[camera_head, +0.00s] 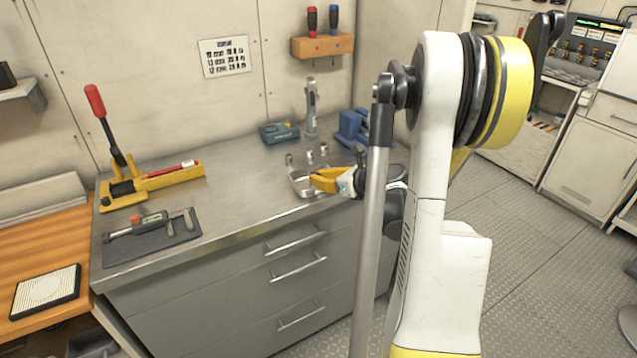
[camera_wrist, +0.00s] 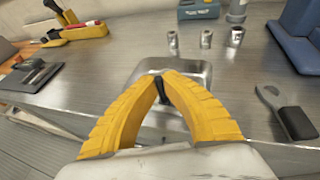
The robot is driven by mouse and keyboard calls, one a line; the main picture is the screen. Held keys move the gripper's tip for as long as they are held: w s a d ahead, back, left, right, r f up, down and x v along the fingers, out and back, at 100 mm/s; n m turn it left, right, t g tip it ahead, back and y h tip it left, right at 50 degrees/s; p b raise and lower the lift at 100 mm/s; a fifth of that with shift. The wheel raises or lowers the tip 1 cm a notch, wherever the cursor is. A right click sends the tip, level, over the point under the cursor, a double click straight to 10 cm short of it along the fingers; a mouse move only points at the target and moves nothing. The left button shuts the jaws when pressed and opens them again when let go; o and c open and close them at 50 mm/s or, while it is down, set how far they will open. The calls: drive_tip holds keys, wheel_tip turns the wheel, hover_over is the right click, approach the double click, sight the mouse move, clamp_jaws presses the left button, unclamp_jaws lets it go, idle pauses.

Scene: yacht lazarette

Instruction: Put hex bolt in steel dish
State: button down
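The steel dish (camera_head: 296,184) is a shallow, shiny square tray on the steel worktop. In the wrist view its far rim (camera_wrist: 190,65) shows behind my fingertips. My gripper (camera_head: 316,180) has yellow fingers and is over the dish. In the wrist view my gripper (camera_wrist: 161,80) has its fingertips close together on a small dark hex bolt (camera_wrist: 161,92), which points down over the dish. The fingers hide part of the bolt and the dish's sides. The bolt cannot be made out in the head view.
Three small metal sockets (camera_wrist: 206,39) stand behind the dish. A dark-handled tool (camera_wrist: 292,115) lies to its right, and a blue vise (camera_head: 352,128) stands at the back right. A yellow lever tool (camera_head: 150,180) and a dark mat (camera_head: 150,240) are on the left. Worktop left of the dish is clear.

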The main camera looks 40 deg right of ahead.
drive_tip(key=shift+r, duration=0.1)
drive_tip(key=c, duration=1.6)
unclamp_jaws()
